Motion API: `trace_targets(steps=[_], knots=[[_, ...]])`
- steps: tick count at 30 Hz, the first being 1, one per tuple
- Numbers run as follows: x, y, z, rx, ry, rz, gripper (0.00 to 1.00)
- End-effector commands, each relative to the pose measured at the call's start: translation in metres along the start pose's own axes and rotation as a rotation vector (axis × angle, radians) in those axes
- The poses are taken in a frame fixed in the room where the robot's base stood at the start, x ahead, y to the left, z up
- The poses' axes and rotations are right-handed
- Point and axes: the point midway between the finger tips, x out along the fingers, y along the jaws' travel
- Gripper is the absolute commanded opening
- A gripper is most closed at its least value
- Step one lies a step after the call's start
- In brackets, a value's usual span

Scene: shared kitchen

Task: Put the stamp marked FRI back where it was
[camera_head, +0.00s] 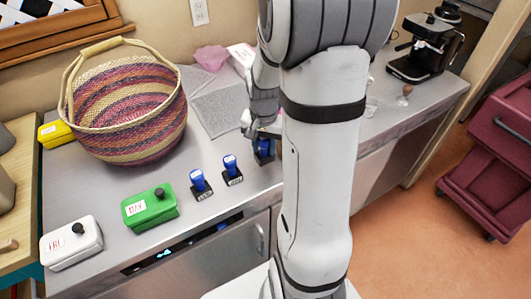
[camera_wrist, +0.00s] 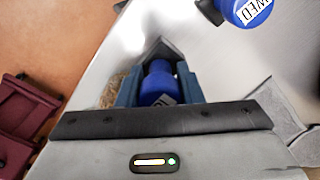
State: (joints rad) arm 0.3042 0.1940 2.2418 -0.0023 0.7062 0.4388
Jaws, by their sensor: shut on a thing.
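My gripper (camera_head: 262,136) is over the counter, right of two standing stamps. It is shut on a blue-topped stamp (camera_head: 265,153). In the wrist view the held stamp (camera_wrist: 158,84) sits between the fingers (camera_wrist: 160,72); the mark on its top is partly hidden and I cannot read it. I cannot tell whether its base touches the counter. Two blue-handled stamps with dark bases, the left one (camera_head: 200,184) and the right one (camera_head: 232,170), stand on the counter.
A white box marked FRI (camera_head: 72,252) and a green box (camera_head: 150,210), both with dark knobs, stand front left. A yellow box (camera_head: 53,134) and striped basket (camera_head: 130,105) are behind them. A grey towel (camera_head: 215,100) lies left of my arm. A coffee machine (camera_head: 420,50) stands far right.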

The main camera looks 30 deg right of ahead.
Motion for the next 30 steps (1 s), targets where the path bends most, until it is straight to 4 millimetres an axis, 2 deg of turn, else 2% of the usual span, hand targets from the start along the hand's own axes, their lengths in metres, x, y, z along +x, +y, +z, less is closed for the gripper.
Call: trace_targets(steps=[9,20,21,28,30], knots=[[0.037,0.002,0.0,0.005,-0.001,0.001,0.06],[0.043,0.002,-0.001,0.006,0.001,0.0,0.06],[0.043,0.002,-0.001,0.006,0.0,0.0,0.34],[0.042,0.003,-0.001,0.006,0.0,0.0,0.53],[0.042,0.003,-0.001,0.006,0.0,0.0,0.55]])
